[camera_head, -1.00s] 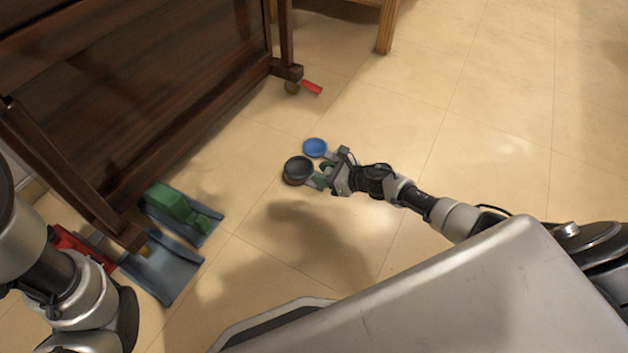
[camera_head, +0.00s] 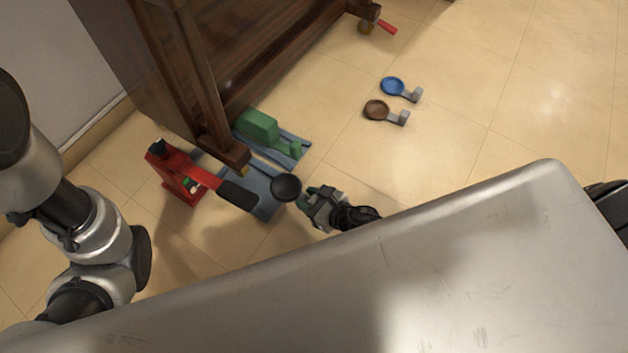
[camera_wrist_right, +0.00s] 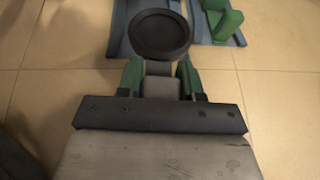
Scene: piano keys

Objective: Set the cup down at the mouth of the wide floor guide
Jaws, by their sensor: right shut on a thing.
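A black round cup (camera_head: 286,187) is held by its grey handle (camera_wrist_right: 160,87) in my right gripper (camera_head: 308,194). The green fingers are shut on both sides of the handle in the right wrist view. The blue-grey floor guide (camera_head: 265,206) lies on the floor just left of the cup, its far end near the piano leg. In the right wrist view the cup (camera_wrist_right: 160,35) overlaps this guide's near end (camera_wrist_right: 117,38). I cannot tell whether the cup touches the floor. My left gripper is out of view; only my left arm shows.
A second blue-grey guide (camera_head: 297,141) with a green block (camera_head: 258,127) lies beside it. A red jack (camera_head: 176,178) with a black handle stands left of the piano leg (camera_head: 207,95). Blue (camera_head: 391,86) and brown (camera_head: 376,110) cups sit on open floor to the right.

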